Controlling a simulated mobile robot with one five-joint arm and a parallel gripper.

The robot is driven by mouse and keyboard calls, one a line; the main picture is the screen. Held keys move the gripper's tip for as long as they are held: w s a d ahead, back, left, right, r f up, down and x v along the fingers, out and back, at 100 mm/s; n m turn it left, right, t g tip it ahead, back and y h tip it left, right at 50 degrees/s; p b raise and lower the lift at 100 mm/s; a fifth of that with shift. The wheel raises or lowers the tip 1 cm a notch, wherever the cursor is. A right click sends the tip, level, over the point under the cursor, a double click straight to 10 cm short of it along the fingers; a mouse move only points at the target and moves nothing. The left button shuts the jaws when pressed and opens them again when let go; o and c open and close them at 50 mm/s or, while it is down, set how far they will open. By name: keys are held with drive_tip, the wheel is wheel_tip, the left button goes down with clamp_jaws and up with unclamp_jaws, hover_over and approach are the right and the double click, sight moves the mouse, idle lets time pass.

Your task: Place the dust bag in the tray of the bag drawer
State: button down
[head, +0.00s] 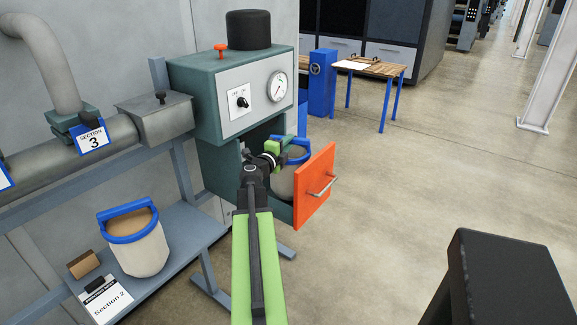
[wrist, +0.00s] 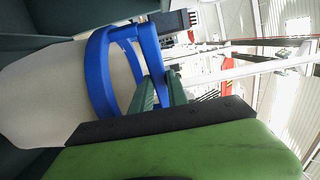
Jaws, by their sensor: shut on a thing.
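The bag drawer (head: 315,188) stands open under the green machine, its orange front with a metal handle facing right. A cream dust bag (head: 283,183) with a blue rim and handle is at the drawer opening, behind the orange front. My gripper (head: 286,144) is shut on the bag's blue handle. In the wrist view, the bag (wrist: 48,88) lies left of the blue rim, and the green fingers (wrist: 158,92) are at the handle. The tray and the bag's bottom are hidden by the drawer front and my arm, so I cannot tell whether the bag rests on the tray.
A second cream bag (head: 142,250) with a blue handle stands on the grey shelf (head: 190,232) at left, beside a small brown box (head: 83,264) and a "Section 2" sign (head: 106,297). The green housing (head: 205,98) overhangs the drawer.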

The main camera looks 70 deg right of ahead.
sight(290, 166)
wheel_tip(290, 166, down, 4)
drive_tip(key=b, duration=0.3)
drive_tip(key=shift+b, duration=0.35)
drive_tip(key=shift+r, duration=0.2)
drive_tip(key=c, duration=1.7)
unclamp_jaws()
drive_tip(key=shift+f, duration=0.25)
drive_tip(key=shift+c, duration=0.2)
drive_tip(key=o, duration=0.4)
drive_tip(key=shift+r, duration=0.1)
drive_tip(key=shift+o, duration=0.2)
